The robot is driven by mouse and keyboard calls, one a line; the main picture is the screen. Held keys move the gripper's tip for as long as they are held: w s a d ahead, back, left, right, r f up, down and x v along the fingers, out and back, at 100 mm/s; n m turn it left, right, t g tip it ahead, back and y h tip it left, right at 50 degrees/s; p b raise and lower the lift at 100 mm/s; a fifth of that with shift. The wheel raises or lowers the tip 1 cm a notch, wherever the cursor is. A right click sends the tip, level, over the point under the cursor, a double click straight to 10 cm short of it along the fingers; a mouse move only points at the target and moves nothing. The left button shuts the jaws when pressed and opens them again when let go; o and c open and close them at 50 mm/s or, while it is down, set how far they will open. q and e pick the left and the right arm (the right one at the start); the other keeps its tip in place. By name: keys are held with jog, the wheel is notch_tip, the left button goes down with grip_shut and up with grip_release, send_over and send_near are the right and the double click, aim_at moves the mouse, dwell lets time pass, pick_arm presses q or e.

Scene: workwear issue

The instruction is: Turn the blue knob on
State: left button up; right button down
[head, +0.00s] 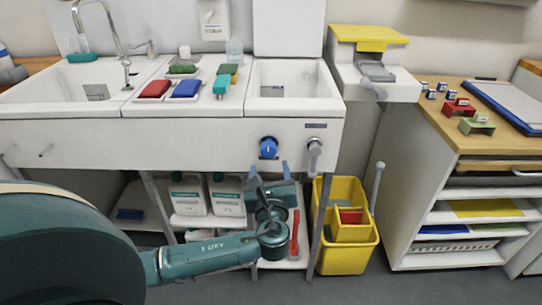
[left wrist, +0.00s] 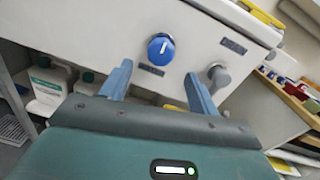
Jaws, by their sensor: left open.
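The blue knob (head: 268,147) is on the white front panel of the sink unit in the head view, with a pale pointer mark. In the left wrist view the blue knob (left wrist: 161,49) shows ahead, between and beyond the fingers, with a white line across its face. My left gripper (head: 268,167) is open and empty, just below the knob and apart from it. Its two blue fingers also show in the left wrist view (left wrist: 158,82). My right gripper is in neither view.
A grey knob (head: 314,148) sits right of the blue one. White bottles (head: 188,194) stand on the shelf below. A yellow bucket (head: 346,255) stands on the floor at the right. Sponges and brushes lie on the sink top (head: 215,107).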

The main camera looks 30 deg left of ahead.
aim_at(269, 154)
pick_arm(q)
jog(key=b+x, duration=0.1)
jog(key=x, duration=0.6)
jog(key=shift+w+a, duration=0.15)
jog(key=shift+w, duration=0.15)
jog(key=shift+c, duration=0.3)
jog(key=shift+f, duration=0.1)
jog(key=c, duration=0.9)
